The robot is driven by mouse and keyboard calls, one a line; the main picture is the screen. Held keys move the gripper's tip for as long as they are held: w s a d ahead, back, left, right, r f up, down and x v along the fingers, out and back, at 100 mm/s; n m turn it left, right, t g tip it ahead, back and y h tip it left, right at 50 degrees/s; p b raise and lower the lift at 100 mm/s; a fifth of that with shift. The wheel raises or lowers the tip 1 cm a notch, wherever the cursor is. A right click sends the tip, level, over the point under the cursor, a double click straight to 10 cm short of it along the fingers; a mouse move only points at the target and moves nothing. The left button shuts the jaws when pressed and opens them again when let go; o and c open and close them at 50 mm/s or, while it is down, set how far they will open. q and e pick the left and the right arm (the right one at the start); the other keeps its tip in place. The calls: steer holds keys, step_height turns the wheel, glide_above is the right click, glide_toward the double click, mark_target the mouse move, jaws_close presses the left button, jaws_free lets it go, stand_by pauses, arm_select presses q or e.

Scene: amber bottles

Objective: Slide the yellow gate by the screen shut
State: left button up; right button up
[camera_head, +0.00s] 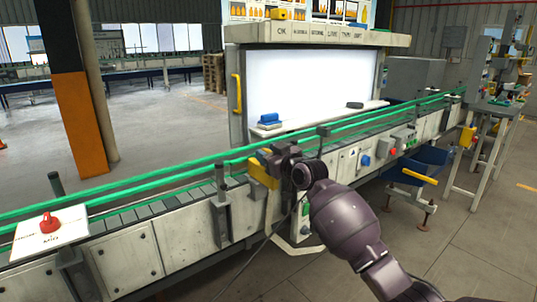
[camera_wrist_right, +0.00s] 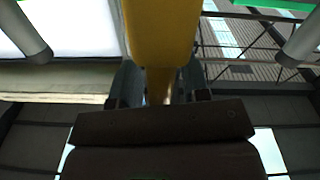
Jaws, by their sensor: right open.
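The yellow gate (camera_head: 261,172) sits at the conveyor's near side, in front of the lit white screen (camera_head: 310,85). Part of it is hidden behind my right gripper (camera_head: 270,158), which is at its upper right. In the right wrist view a yellow part (camera_wrist_right: 162,35), which looks like the gate, runs down between the two fingers of the right gripper (camera_wrist_right: 158,88). The gripper is open, with a finger on each side of the yellow part. I cannot tell whether they touch it. My left gripper is not in view.
The conveyor with green rails (camera_head: 150,174) crosses the view. A red knob (camera_head: 50,223) is at the left. A blue block (camera_head: 270,119) lies on the screen's ledge. Another yellow piece (camera_head: 467,137) and a blue bin (camera_head: 420,165) are at the right. Open floor lies at lower right.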

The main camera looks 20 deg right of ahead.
steer(key=shift+c, duration=0.3)
jaws_close()
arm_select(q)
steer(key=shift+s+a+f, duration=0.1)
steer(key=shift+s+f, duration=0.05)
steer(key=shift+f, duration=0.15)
